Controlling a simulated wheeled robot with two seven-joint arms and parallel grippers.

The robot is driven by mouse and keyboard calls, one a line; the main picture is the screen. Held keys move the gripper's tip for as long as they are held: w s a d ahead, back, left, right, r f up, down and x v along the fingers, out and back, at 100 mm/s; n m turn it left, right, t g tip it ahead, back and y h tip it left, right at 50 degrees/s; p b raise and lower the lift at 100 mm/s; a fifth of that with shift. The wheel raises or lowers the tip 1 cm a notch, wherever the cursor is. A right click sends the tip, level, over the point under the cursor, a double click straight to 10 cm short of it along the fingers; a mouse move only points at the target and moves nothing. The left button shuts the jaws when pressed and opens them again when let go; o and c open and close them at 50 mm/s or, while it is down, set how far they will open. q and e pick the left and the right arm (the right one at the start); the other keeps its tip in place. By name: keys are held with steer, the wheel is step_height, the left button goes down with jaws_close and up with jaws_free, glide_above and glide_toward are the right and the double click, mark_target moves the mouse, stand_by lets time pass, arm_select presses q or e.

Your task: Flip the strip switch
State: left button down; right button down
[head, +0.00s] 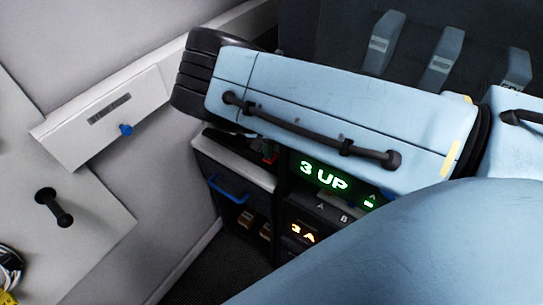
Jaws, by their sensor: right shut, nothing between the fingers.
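A small red part (268,158), which may be the strip switch, shows at the top of a dark unit just below my blue right arm (330,105). It is too small to tell its position. The arm comes in from the right and crosses the upper middle, ending in a black ribbed part at the left. My right gripper is mostly hidden by the arm, close to the red part. It is shut and empty. I cannot tell whether it touches the red part. My left gripper is not in view.
A lit display (324,176) reads "3 UP", with an orange-lit one (303,232) below it. A bin with a blue handle (229,190) stands to their left. A white panel with a blue knob (126,129) and a grey surface with a black peg (55,207) are at left.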

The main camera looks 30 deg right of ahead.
steer(key=shift+f+b, duration=0.45)
steer(key=shift+f, duration=0.2)
steer(key=shift+r, duration=0.1)
step_height(320, 180, up, 7)
steer(key=p, duration=0.7)
stand_by(0.3)
stand_by(0.3)
